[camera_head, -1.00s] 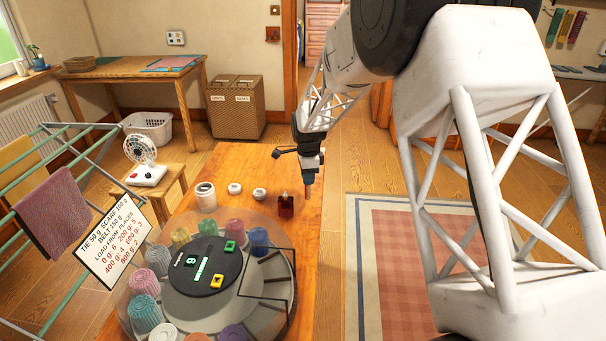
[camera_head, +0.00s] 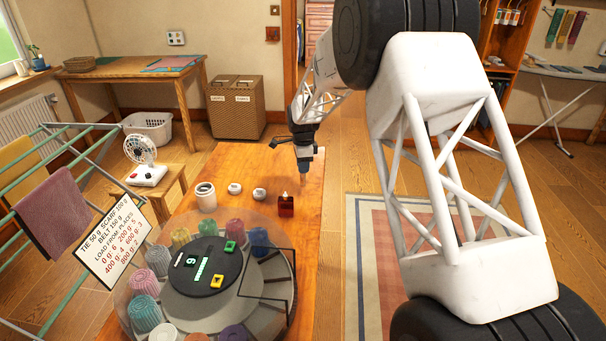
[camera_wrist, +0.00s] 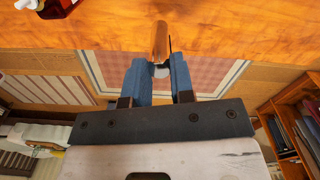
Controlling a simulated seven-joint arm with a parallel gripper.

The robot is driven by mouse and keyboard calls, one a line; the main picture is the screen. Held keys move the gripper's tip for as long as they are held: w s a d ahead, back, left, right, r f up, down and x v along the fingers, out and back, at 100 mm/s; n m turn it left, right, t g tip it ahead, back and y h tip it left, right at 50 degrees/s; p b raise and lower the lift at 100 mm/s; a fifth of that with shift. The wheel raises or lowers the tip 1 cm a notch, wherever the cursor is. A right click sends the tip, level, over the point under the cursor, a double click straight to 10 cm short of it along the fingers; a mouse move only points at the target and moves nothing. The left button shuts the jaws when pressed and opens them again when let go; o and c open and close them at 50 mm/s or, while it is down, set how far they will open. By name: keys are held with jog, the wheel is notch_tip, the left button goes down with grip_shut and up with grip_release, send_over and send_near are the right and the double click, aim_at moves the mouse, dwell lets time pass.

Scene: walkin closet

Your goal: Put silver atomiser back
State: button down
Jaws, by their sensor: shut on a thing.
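My gripper (camera_head: 305,163) is over the far right part of the wooden table (camera_head: 262,168), near its right edge. In the wrist view, my gripper (camera_wrist: 161,80) is shut on a slim shiny cylinder, which I take to be the silver atomiser (camera_wrist: 160,42). It looks coppery there, perhaps from reflected wood, with a pale part between the fingers. In the head view, a small end of the atomiser (camera_head: 304,178) shows below the fingers. I cannot tell whether it touches the tabletop.
A red bottle (camera_head: 286,206) stands nearest the gripper. A white jar (camera_head: 206,196) and two small white pots, one left (camera_head: 235,189) and one right (camera_head: 259,194), stand to its left. A round carousel (camera_head: 208,280) with coloured rolls fills the front. The far tabletop is clear.

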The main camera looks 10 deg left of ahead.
aim_at(303, 183)
jog(key=shift+f, duration=1.75)
jog(key=shift+f, duration=0.1)
jog(key=c, duration=1)
grip_release()
notch_tip(303, 183, up, 12)
jog(key=shift+r, duration=0.1)
